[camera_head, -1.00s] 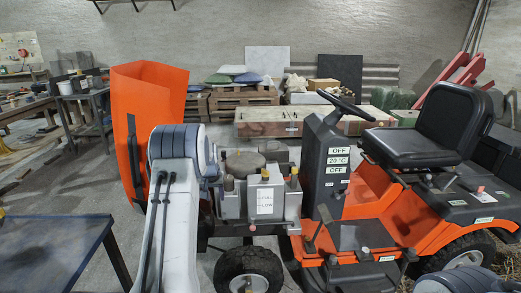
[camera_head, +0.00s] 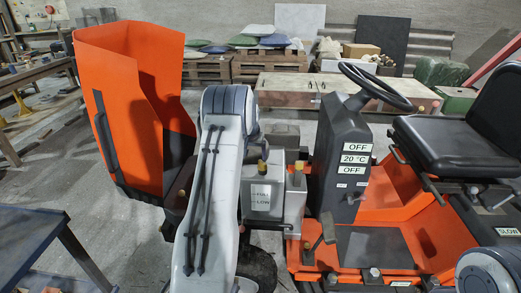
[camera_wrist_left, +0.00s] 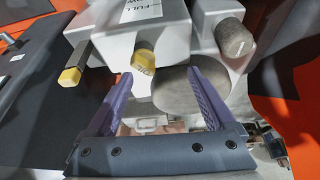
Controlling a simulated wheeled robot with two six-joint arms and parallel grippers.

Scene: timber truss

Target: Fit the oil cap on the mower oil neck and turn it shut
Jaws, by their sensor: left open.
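A yellow cap lettered OIL (camera_wrist_left: 144,64) shows in the left wrist view, between my left gripper's fingers and nearer the left one. I cannot tell whether it is seated on a neck. My left gripper (camera_wrist_left: 163,100) is open, its two purple fingers spread with a gap around the cap. A second yellow-ended part (camera_wrist_left: 72,77) lies outside the left finger. In the head view, the grey engine (camera_head: 262,203) carries a FULL/LOW label and yellow tops (camera_head: 262,167). My left arm covers part of the engine and the gripper's tips. My right gripper is not in view.
A round grey cover (camera_wrist_left: 190,92) and a grey cylinder (camera_wrist_left: 235,40) are close to the right finger. The raised orange hood (camera_head: 135,100) stands left of my arm. The steering column (camera_head: 342,150) and seat (camera_head: 450,140) are right. A dark table (camera_head: 35,245) is lower left.

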